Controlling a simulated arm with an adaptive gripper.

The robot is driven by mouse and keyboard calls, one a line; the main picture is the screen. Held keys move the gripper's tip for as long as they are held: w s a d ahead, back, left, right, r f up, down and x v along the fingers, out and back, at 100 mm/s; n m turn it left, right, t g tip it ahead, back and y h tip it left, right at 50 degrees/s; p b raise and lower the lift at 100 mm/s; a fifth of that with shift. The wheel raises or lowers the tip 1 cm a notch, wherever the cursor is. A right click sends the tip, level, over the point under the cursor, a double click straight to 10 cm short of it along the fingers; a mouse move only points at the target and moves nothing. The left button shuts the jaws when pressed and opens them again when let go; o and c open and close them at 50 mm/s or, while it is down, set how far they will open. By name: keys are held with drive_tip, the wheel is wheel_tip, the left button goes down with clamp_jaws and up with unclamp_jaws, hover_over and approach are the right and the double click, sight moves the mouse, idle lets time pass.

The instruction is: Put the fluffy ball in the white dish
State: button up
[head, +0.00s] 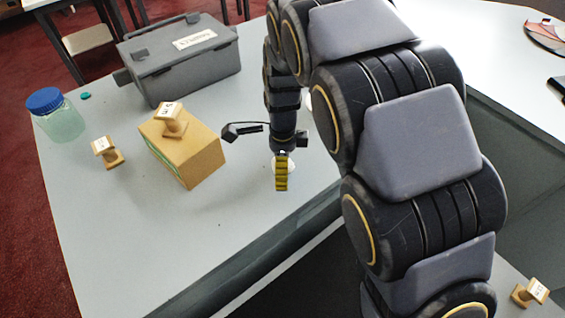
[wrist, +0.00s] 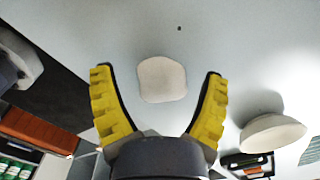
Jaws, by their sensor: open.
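A pale cream, rounded lump, which I take for the fluffy ball (wrist: 162,79), lies on the grey counter between the spread fingertips of my gripper (wrist: 160,76) in the wrist view. Its fluff cannot be made out. In the head view my gripper (head: 282,172) points down over the counter, and a yellow-padded finger hides most of the ball (head: 291,162). My gripper is open and holds nothing. The white dish (wrist: 270,133) stands to the lower right in the wrist view, apart from the ball. In the head view only a sliver of the dish (head: 308,101) shows behind my arm.
A brown box (head: 200,160) with a wooden stamp (head: 171,122) on top stands left of my gripper. Further off are another stamp (head: 107,152), a blue-lidded jar (head: 57,116) and a grey toolbox (head: 180,62). The counter's near left part is clear.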

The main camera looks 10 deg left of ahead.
sight(290, 159)
drive_tip(key=r, duration=0.2)
drive_tip(key=d+r, duration=0.1)
drive_tip(key=r, duration=0.5)
drive_tip(key=shift+w+d, duration=0.2)
drive_tip(key=s+d+r+n, duration=0.5)
drive_tip(key=s+d+n, duration=0.2)
drive_tip(key=s+d, duration=0.2)
drive_tip(key=shift+s+g, duration=0.4)
drive_tip(key=shift+s, duration=0.7)
drive_tip(key=shift+o, duration=0.6)
drive_tip(key=s+d+n, duration=0.2)
drive_tip(key=s+n, duration=0.2)
drive_tip(key=s, duration=0.3)
drive_tip(key=s+d+n, duration=0.2)
drive_tip(key=s+n, duration=0.3)
drive_tip(key=s, duration=0.1)
drive_tip(key=shift+s+d+n+g, duration=0.3)
drive_tip(key=shift+s+g, duration=0.05)
drive_tip(key=shift+g, duration=0.05)
drive_tip(key=shift+s+n, duration=0.3)
